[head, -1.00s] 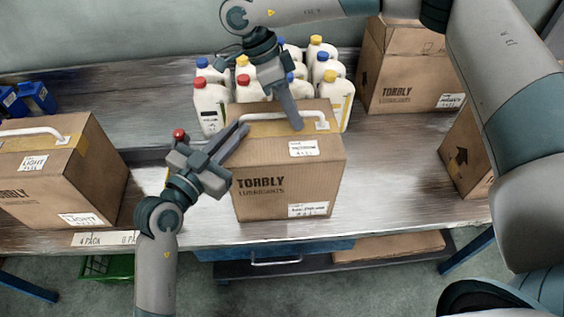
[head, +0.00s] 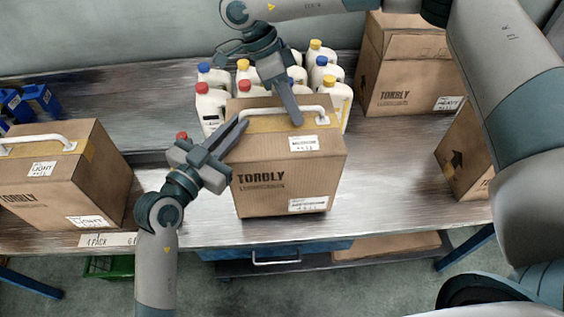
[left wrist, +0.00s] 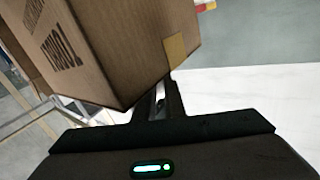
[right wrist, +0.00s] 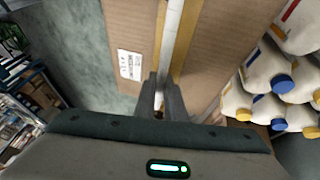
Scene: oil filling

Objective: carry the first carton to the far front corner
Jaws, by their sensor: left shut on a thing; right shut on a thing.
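The middle TORBLY carton (head: 275,185), brown with a white top handle and yellow tape, is upright over the bench's front half, in front of the bottles. My left gripper (head: 241,126) is shut at its top left, by the handle's left end. In the left wrist view the fingers (left wrist: 160,98) meet the carton (left wrist: 110,45) near its taped edge; the exact grip is hidden. My right gripper (head: 298,122) is shut on the handle's right part. In the right wrist view its fingers (right wrist: 163,98) close on the white handle (right wrist: 171,40). Whether the carton's underside touches the bench is unclear.
Several white bottles (head: 211,105) stand close behind the carton. A LIGHT carton (head: 65,185) stands on the left. A HEAVY carton (head: 400,75) stands back right, and another carton (head: 468,150) at right. Bare bench (head: 390,165) lies right of the middle carton.

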